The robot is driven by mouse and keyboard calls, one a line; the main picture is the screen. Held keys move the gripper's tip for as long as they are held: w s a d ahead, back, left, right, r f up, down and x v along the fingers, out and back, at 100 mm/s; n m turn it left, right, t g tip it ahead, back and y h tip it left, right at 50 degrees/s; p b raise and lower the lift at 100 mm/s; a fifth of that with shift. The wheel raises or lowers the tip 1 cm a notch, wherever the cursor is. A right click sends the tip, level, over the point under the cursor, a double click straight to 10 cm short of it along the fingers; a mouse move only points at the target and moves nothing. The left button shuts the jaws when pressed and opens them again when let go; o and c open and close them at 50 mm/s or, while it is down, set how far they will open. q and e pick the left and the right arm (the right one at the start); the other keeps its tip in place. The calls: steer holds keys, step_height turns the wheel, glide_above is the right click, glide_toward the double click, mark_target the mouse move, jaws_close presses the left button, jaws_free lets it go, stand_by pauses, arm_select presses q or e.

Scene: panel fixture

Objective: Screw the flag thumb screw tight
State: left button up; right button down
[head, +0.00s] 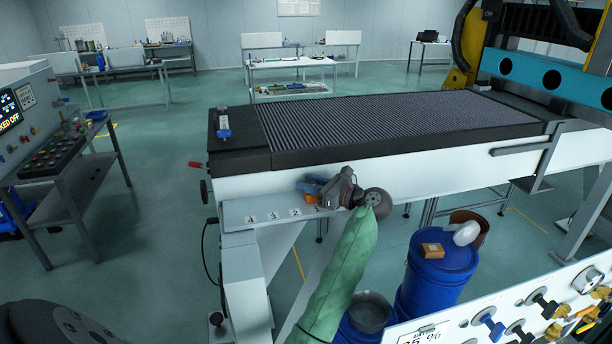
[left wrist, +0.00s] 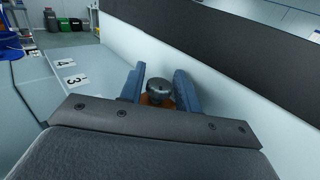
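A round, dark metal screw head with an orange part under it (left wrist: 159,93) shows in the left wrist view, at the ledge beside the white machine side. I cannot make out a flag shape on it. My left gripper (left wrist: 160,86) has its two blue-grey fingers on either side of this head, with narrow gaps visible. In the head view my left gripper (head: 312,187) is low over the ledge at the machine's front, and its wrist and green-sleeved arm hide much of that spot. A bit of orange shows beside the fingers. My right gripper is not in view.
The numbered ledge (head: 262,212) runs along the machine front. The machine bed (head: 390,128) rises behind it. A blue drum (head: 432,285) with a small box on it stands to the right. A white panel with several knobs (head: 510,318) is at lower right.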

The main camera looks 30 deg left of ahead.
arm_select(q)
steer(key=shift+a, duration=0.65)
